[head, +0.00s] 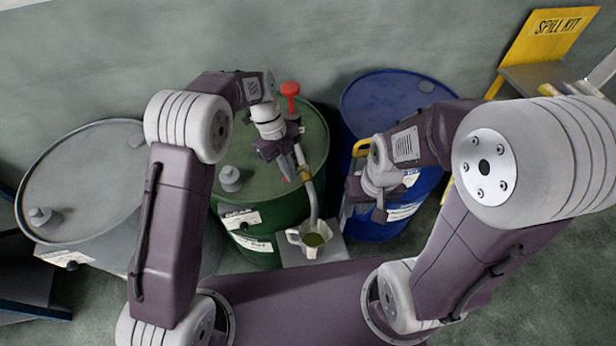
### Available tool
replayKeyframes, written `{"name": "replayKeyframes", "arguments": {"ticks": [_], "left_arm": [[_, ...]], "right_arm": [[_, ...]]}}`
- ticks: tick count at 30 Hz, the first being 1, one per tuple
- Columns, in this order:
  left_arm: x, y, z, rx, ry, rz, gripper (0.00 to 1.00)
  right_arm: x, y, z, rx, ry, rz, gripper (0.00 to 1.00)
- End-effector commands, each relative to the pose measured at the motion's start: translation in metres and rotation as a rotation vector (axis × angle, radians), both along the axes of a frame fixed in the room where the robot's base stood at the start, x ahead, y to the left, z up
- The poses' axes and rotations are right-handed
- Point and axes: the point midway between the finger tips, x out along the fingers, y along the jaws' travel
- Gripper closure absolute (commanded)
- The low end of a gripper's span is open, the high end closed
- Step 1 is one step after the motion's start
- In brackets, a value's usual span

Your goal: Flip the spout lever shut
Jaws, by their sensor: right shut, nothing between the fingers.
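The green drum (310,150) stands in the middle with a red knob (289,90) above its top. A grey spout pipe (312,200) with a brass-coloured fitting (305,174) runs down from the drum towards a pale jug (294,237) with yellowish liquid in it. A small red part shows near the fitting; whether it is the spout lever is too small to tell. My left gripper (288,168) points down beside the fitting and partly hides it. Its finger opening cannot be made out. My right gripper (379,214) is shut and empty, right of the spout and jug, apart from both.
A grey drum (85,175) stands at the left and a blue drum (385,95) at the right. The jug rests on a light platform (334,250). A yellow spill kit sign (550,30) stands at the back right.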

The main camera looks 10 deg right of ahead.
Motion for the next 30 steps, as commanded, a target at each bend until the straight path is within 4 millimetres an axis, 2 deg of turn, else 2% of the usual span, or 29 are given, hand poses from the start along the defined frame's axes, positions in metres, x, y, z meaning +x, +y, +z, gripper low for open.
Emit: {"name": "replayKeyframes", "arguments": {"ticks": [8,19,30], "left_arm": [[0.001,0.0,0.0,0.001,0.001,0.003,1.0],[0.005,-0.014,0.0,0.0,0.001,0.002,1.0],[0.004,-0.017,0.003,0.0,0.0,0.003,1.0]], "right_arm": [[0.0,0.0,0.0,0.0,0.0,0.0,1.0],[0.0,0.0,0.007,0.0,0.0,0.0,1.0],[0.0,0.0,0.009,0.0,0.0,0.0,1.0]]}}
